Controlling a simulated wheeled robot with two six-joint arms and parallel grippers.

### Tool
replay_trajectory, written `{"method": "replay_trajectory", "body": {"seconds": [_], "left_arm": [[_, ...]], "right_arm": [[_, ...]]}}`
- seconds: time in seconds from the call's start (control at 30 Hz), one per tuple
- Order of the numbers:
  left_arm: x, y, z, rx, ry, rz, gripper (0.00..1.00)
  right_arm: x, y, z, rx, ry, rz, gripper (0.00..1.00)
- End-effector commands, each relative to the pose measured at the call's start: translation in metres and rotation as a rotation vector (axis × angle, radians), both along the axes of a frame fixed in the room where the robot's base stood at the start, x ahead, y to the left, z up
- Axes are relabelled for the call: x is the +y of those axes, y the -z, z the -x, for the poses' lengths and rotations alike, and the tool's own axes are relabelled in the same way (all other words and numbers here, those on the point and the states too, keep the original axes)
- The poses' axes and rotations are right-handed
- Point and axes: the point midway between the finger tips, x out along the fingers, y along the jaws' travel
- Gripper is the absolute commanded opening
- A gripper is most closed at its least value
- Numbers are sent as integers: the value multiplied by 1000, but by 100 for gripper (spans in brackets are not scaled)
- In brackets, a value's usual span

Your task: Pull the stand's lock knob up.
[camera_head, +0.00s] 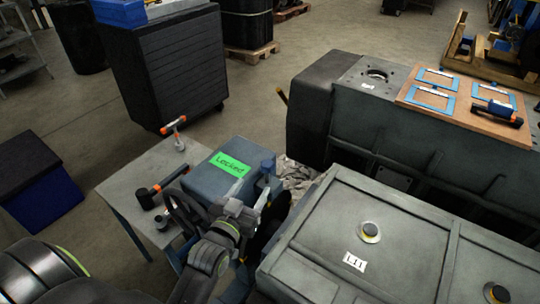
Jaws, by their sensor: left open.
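The stand's grey-blue box (208,181) stands on a small grey table and carries a green label (230,164) that reads "Locked". A blue post with a rounded top (268,164) rises at the box's right corner; it may be the lock knob, but I cannot be sure. My left gripper (261,194) is open, just in front of and below this post. I cannot tell whether its fingers touch anything. A dark handwheel (184,214) is left of my left wrist. My right gripper is not in view.
A large grey engine cover (400,245) lies close on the right. An engine block (390,135) stands behind it.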

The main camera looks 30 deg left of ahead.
Motion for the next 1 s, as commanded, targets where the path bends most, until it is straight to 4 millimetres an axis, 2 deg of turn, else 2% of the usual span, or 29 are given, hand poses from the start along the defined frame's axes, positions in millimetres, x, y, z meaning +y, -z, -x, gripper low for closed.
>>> {"method": "replay_trajectory", "body": {"seconds": [0.13, 0.37, 0.5, 0.7, 1.0], "left_arm": [[1, -3, -31, -3, 2, -3, 56], [4, -1, -75, -2, 1, -3, 56], [5, -1, -98, -2, 1, -2, 56], [7, -1, -117, -1, 0, -2, 56], [7, 0, -121, 1, 0, 0, 56]], "right_arm": [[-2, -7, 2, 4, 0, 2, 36], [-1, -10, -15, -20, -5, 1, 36], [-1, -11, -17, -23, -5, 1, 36], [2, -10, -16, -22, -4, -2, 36], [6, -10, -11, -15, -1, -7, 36]]}}
